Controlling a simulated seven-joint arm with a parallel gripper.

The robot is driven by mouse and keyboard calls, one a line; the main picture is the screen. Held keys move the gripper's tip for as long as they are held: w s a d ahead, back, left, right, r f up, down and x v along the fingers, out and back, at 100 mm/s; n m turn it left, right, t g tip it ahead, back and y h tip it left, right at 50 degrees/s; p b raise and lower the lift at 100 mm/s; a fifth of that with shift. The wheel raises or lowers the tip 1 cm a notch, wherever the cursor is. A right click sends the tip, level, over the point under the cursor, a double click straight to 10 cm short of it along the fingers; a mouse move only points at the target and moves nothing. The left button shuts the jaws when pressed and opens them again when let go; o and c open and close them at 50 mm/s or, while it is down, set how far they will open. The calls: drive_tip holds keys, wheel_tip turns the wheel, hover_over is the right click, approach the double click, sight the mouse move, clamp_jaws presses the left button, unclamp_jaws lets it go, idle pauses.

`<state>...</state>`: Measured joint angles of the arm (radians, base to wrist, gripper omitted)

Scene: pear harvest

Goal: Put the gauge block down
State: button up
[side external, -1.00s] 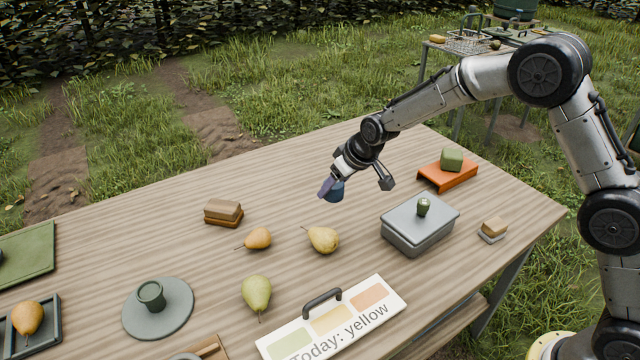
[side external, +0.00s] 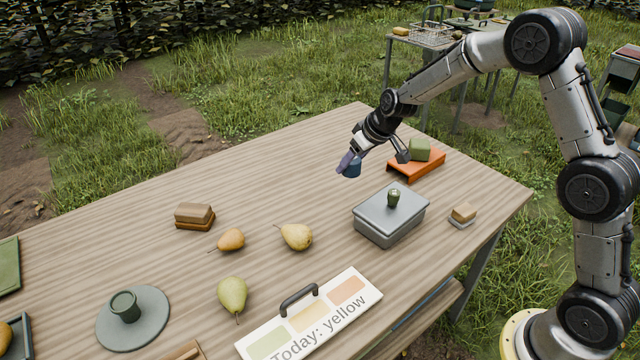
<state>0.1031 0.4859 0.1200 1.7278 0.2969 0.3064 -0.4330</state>
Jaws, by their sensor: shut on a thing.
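My gripper (side external: 348,164) is shut on a small dark blue block (side external: 353,169), which I take to be the gauge block. Pale purple fingertips partly cover it, so its full shape is hidden. The block is over the back part of the wooden table (side external: 270,165), behind and left of the grey lidded box (side external: 391,219) and left of the orange stand (side external: 416,167). I cannot tell whether it touches the table or hangs just above it.
A green block (side external: 419,149) sits on the orange stand, close right of my gripper. Pears (side external: 296,237), stacked brown blocks (side external: 194,216), a round grey plate with a green cup (side external: 124,306) and a sign reading "Today: yellow" (side external: 315,318) lie nearer. Table left of my gripper is clear.

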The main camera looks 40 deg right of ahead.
approach(316, 182)
drive_tip(key=shift+w+a+f, duration=0.1)
drive_tip(key=shift+w, duration=0.4)
drive_tip(key=shift+w+a+f, duration=0.1)
drive_tip(key=shift+w+f, duration=0.05)
drive_tip(key=shift+w, duration=0.35)
drive_tip(key=shift+x, duration=0.95)
drive_tip(key=shift+d+f, duration=0.1)
drive_tip(key=shift+f, duration=1.2)
drive_tip(key=shift+f, duration=0.2)
drive_tip(key=o, duration=1.4)
drive_tip(key=shift+r, duration=0.1)
